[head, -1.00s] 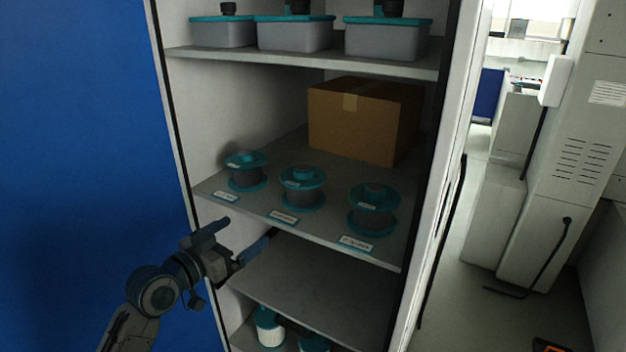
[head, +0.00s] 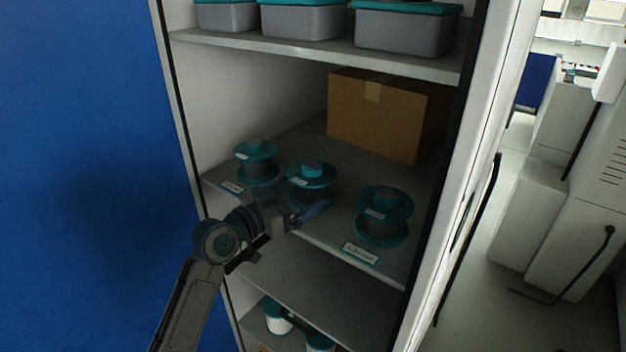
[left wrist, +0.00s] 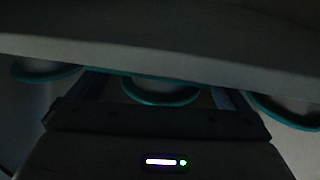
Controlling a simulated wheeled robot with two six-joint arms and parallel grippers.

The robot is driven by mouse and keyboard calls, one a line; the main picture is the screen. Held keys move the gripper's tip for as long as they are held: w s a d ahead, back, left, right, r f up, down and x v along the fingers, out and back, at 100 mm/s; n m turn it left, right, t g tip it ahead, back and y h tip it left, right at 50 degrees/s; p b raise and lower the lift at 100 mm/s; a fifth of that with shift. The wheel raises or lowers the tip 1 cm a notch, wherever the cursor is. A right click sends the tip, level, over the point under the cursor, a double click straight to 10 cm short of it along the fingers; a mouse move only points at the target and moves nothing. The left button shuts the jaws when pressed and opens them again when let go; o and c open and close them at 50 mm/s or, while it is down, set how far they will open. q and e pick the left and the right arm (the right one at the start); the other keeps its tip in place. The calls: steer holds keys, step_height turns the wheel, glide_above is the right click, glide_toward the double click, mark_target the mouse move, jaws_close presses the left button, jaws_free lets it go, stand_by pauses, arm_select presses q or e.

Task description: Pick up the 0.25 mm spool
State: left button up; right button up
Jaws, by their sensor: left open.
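Three teal-flanged spools with dark grey windings stand in a row on the middle shelf: a left one (head: 256,163), a middle one (head: 311,172) and a right one (head: 384,215). Their labels are too small to read surely, so I cannot tell which is the 0.25 mm spool. My left gripper (head: 302,197) is open and empty at the shelf's front edge, before the middle spool, hiding its lower part and its shelf tag. In the dark left wrist view, a teal rim (left wrist: 160,93) shows between the two fingers, with other rims to either side.
A cardboard box (head: 375,115) stands behind the spools. Lidded grey bins (head: 405,32) sit on the shelf above, and white-and-teal canisters (head: 279,318) below. The blue panel (head: 80,150) is left of the cabinet, and its white side wall (head: 478,150) is right.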

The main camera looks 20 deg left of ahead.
mark_target(312, 181)
arm_select(q)
steer(key=shift+w+d, duration=0.1)
steer(key=shift+w, duration=0.15)
steer(key=w+p, duration=0.1)
steer(key=w+r+p, duration=0.1)
steer(key=shift+w+d+r+p, duration=0.15)
steer(key=shift+d+p, duration=0.2)
steer(key=shift+d, duration=0.05)
steer(key=shift+p+x, duration=0.45)
steer(key=shift+x, duration=0.6)
steer(key=shift+w+d+f, duration=0.2)
steer(key=shift+w+f, duration=0.05)
steer(key=shift+f, duration=0.05)
steer(key=shift+a, duration=0.15)
steer(key=c, duration=1.6)
steer(key=shift+r, duration=0.15)
steer(key=shift+c, duration=0.7)
arm_select(e)
steer(key=r, duration=0.1)
steer(key=w+r, duration=0.1)
steer(key=r, duration=0.1)
steer(key=shift+w+d+r, duration=0.15)
steer(key=shift+d+r, duration=0.2)
steer(key=shift+r, duration=0.05)
